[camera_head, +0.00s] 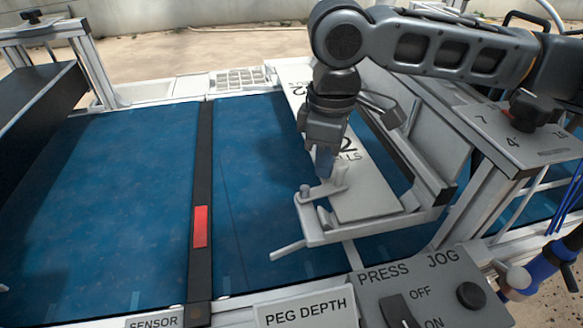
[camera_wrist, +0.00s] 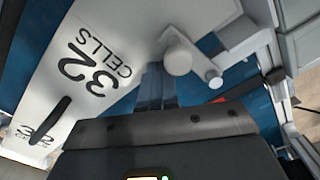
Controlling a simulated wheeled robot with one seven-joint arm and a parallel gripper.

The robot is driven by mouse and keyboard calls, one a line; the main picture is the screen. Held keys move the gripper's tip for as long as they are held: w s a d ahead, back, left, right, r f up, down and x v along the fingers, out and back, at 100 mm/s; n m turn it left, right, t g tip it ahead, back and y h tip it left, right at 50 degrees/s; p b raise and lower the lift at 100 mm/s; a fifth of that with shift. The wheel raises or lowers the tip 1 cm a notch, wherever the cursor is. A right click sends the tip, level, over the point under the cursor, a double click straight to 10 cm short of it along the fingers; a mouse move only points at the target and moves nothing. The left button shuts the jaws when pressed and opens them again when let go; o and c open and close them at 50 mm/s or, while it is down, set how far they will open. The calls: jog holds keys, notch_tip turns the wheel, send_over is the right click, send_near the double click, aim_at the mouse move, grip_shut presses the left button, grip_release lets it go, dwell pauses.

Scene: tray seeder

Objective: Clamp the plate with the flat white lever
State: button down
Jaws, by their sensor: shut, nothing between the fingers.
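The white plate (camera_head: 372,195), printed "32 CELLS", lies in a white holder (camera_head: 385,224) over the blue bed. In the wrist view the plate (camera_wrist: 130,35) fills the upper left. A flat white lever (camera_head: 328,186) with a small upright knob (camera_head: 304,191) sits at the plate's near left edge. In the wrist view a round white knob (camera_wrist: 178,57) stands just right of my fingertips. My gripper (camera_head: 325,172) is shut and empty, pointing down beside the lever. Its fingers (camera_wrist: 157,80) partly cover the plate edge; I cannot tell whether they touch the lever.
A thin white handle (camera_head: 288,250) sticks out left from the holder. A black strip with a red block (camera_head: 200,226) crosses the blue bed (camera_head: 110,200). A control box (camera_head: 430,300) with knobs stands at the front right.

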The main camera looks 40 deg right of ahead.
dwell(0.4)
notch_tip(320, 180, up, 8)
jog(key=p, duration=0.7)
jog(key=shift+f, duration=0.25)
dwell(0.4)
